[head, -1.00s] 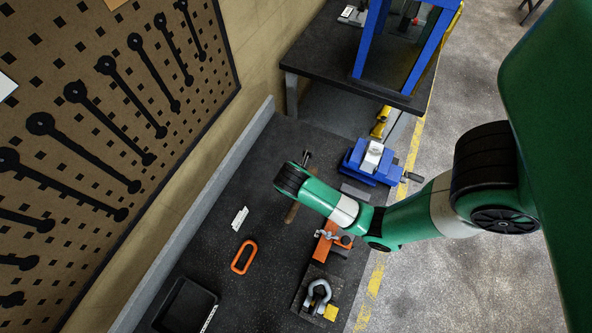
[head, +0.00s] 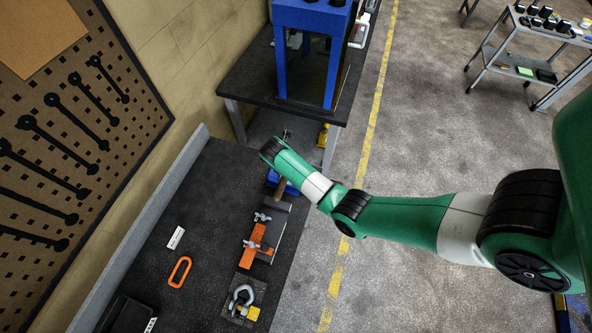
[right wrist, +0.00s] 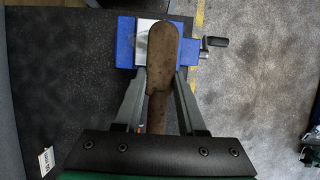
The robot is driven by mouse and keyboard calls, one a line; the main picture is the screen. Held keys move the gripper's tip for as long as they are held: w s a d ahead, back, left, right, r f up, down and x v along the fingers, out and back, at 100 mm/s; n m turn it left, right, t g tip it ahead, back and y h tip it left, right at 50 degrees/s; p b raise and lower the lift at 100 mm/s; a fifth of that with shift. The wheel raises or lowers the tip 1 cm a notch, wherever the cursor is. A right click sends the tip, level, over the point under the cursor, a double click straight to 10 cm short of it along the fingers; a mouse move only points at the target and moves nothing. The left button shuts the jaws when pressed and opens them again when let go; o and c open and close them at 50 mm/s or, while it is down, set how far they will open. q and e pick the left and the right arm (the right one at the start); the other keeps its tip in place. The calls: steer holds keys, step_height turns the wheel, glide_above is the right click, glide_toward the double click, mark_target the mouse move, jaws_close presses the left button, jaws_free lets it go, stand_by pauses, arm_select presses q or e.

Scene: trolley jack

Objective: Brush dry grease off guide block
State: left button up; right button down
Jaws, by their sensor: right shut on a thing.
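My right gripper (right wrist: 160,82) is shut on a brown wooden-handled brush (right wrist: 163,50), which points away between the fingers in the right wrist view. No bristles can be made out. Beyond it is a blue vise (right wrist: 125,42) holding a pale metal block, likely the guide block (right wrist: 143,38). The brush overlaps the block in this view; I cannot tell whether they touch. In the head view my right wrist hides most of the vise, with a blue edge (head: 272,179) and a bit of the brown handle (head: 281,188) showing. My left gripper is not in view.
On the dark bench are an orange clamped piece (head: 255,241), a shackle (head: 241,297), a yellow block (head: 253,313), an orange link (head: 180,272), a white tag (head: 176,237) and a black tray (head: 122,316). A blue press frame (head: 312,18) stands behind. The bench's left middle is clear.

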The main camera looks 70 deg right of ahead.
steer(key=shift+w, duration=0.25)
steer(key=shift+r+p, duration=0.1)
steer(key=shift+p, duration=0.25)
step_height(320, 180, down, 6)
steer(key=b, duration=0.4)
steer(key=shift+f+b, duration=0.6)
steer(key=shift+b, duration=0.05)
stand_by(0.4)
steer(key=shift+w+f, duration=0.2)
steer(key=shift+w, duration=0.2)
stand_by(0.7)
